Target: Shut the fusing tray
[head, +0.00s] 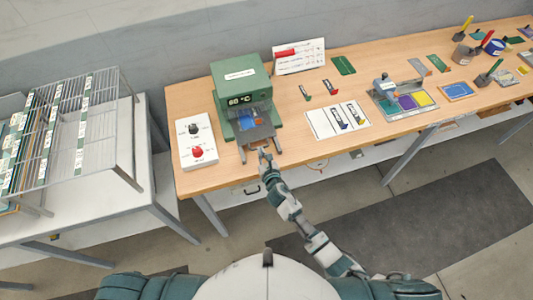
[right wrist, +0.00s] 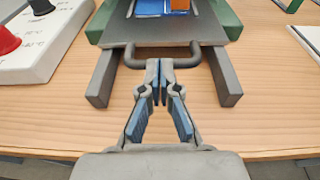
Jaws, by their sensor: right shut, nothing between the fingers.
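The fusing tray (head: 258,133) is a grey plate sticking out of the front of the green press (head: 238,80) on two grey rails. It carries a blue and orange piece (head: 248,122). In the right wrist view the tray (right wrist: 205,30) has a grey U-shaped handle (right wrist: 189,61) at its front. My right gripper (head: 263,151) is shut and empty in front of the tray. In the right wrist view its fingertips (right wrist: 159,64) are together at the middle of the handle, hiding part of it. I cannot tell whether they touch. My left gripper is not in view.
A white control box (head: 196,140) with a black and a red knob stands left of the press. A white card with paint strips (head: 337,120) lies to the right. A wire rack (head: 75,135) stands on another table at left. The wooden table's front edge is close below my gripper.

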